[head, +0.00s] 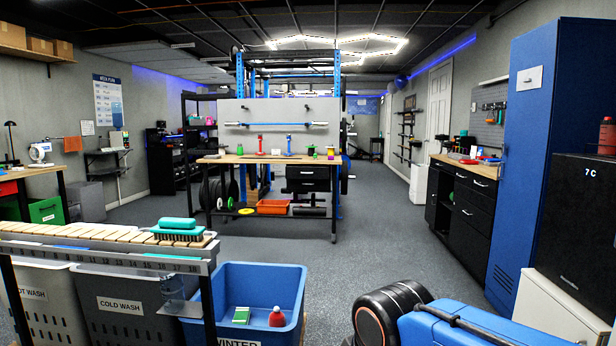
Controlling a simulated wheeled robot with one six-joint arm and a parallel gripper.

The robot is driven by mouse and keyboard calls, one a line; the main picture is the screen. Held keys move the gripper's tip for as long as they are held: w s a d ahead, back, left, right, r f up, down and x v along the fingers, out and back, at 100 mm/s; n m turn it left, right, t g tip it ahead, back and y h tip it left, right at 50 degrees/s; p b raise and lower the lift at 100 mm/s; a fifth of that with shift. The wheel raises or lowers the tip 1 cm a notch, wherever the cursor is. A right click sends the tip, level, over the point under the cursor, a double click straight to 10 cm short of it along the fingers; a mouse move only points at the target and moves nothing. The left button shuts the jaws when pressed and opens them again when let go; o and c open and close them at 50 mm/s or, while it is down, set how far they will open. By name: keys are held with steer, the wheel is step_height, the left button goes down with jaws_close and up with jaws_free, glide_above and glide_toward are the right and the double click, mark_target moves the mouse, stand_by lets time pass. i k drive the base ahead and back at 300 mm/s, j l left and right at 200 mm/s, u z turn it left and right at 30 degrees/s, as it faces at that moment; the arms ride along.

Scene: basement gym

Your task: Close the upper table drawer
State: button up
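A wooden-topped table (225,159) stands in the middle distance in the head view. A black drawer unit (308,186) hangs under the right part of its top. The upper drawer (308,173) has a dark front that looks a little wider than the front below. It may stand out from the unit, but from here I cannot tell how far. The inside of the drawer does not show. My gripper is not in view, and nothing of it shows near the table.
Grey floor (370,220) is open between me and the table. A slatted bench (100,235), grey laundry bins (118,315) and a blue bin (262,275) stand at the near left. A black cabinet (470,205) and a tall blue locker (545,130) line the right.

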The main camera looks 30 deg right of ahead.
mark_target(291, 171)
steer(key=i+l+z, duration=0.4)
steer(key=i, duration=0.15)
steer(key=i+l+z, duration=0.35)
steer(key=i, duration=0.45)
steer(key=i+j+z, duration=0.1)
steer(key=i+z, duration=0.2)
steer(key=i, duration=2.25)
